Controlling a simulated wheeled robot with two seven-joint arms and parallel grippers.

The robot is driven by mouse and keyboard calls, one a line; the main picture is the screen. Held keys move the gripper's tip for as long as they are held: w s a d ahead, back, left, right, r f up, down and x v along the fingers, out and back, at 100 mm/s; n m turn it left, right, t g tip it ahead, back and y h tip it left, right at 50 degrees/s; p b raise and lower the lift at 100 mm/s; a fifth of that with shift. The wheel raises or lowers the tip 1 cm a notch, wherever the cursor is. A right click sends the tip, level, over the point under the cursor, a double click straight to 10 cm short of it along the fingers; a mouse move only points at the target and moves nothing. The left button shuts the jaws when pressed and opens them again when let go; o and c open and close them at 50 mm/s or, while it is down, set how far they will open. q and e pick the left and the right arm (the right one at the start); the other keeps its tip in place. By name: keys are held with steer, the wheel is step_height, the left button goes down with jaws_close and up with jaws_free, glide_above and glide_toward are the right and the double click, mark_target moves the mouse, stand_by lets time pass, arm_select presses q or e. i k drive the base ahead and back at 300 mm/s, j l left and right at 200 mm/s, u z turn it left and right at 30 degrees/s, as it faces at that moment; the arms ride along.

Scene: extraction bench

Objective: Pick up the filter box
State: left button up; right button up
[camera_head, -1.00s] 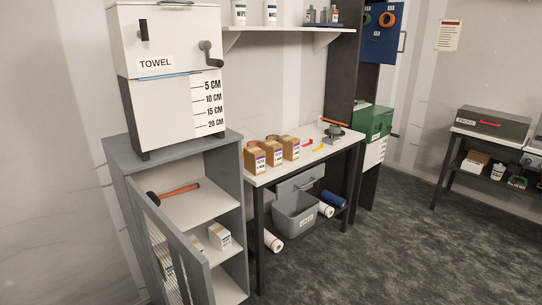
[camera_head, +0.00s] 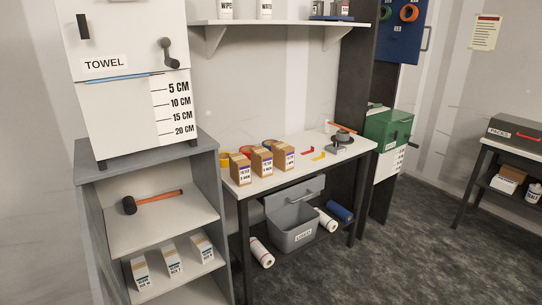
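Three brown cardboard boxes with white and purple labels stand in a row on the white bench top: a left box (camera_head: 240,169), a middle box (camera_head: 262,162) and a right box (camera_head: 284,156). Their labels seem to read FILTER, with small print too blurred to compare surely. Three small white boxes stand on the grey cabinet's lower shelf: left (camera_head: 141,272), middle (camera_head: 171,260) and right (camera_head: 202,248). Neither of my grippers is in view.
Coloured tape rolls (camera_head: 246,151) sit behind the brown boxes. A red piece (camera_head: 309,150) and a yellow piece (camera_head: 319,157) lie to their right. A mallet (camera_head: 150,201) lies on the cabinet shelf. A towel dispenser (camera_head: 125,75) stands on top. A grey bin (camera_head: 293,226) is under the bench.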

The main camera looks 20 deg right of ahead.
mark_target(262, 158)
steer(key=i+l+u, duration=0.15)
steer(key=l, duration=1.25)
steer(key=l+u, duration=0.15)
steer(key=l, duration=1.2)
steer(key=i, duration=0.05)
